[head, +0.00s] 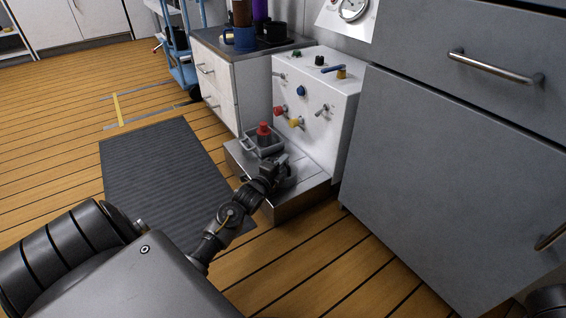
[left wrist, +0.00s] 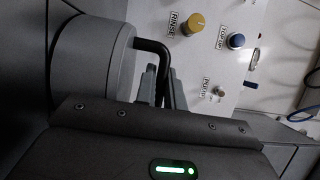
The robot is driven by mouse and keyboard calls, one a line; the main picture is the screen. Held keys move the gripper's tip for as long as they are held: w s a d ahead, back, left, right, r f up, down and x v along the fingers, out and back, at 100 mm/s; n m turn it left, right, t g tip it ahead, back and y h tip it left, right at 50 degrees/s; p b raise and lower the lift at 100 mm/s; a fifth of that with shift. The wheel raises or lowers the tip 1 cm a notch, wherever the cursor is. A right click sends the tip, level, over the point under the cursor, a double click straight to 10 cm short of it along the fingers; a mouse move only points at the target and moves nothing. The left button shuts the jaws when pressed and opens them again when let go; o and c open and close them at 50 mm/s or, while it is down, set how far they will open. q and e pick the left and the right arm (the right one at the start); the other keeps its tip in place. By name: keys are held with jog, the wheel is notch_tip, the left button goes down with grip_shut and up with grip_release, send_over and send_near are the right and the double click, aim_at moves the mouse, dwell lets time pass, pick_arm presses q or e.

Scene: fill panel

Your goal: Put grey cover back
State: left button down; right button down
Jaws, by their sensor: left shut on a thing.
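The grey cover is a round grey piece with a bent black handle, large in the left wrist view (left wrist: 95,62) at the left. My left gripper (left wrist: 160,88) is shut on its black handle. In the head view my left gripper (head: 270,170) is low in front of the white panel (head: 318,112), above the metal step, and the cover (head: 287,178) shows only in part behind it. I cannot tell whether the cover touches the step. The panel carries knobs and levers; a yellow knob (left wrist: 192,25) is labelled RINSE.
A grey open container (head: 262,148) with a red-topped item (head: 263,131) stands on the metal step (head: 300,200), close beside my left gripper. A grey cabinet (head: 450,160) stands at the right. A dark mat (head: 160,160) lies on the open wood floor at the left.

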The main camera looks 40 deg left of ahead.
pick_arm(q)
jog(key=c, duration=1.5)
grip_release()
jog(key=shift+o, duration=0.5)
jog(key=shift+f, duration=0.1)
jog(key=shift+s, duration=0.1)
jog(key=s+p, duration=0.2)
jog(key=s, duration=0.1)
jog(key=s+d+p, duration=0.1)
jog(key=s+p, duration=0.1)
jog(key=s, duration=0.2)
jog(key=s+p, duration=0.2)
jog(key=s, duration=0.1)
jog(key=shift+s+d, duration=0.15)
jog(key=shift+d, duration=0.05)
jog(key=shift+s, duration=0.1)
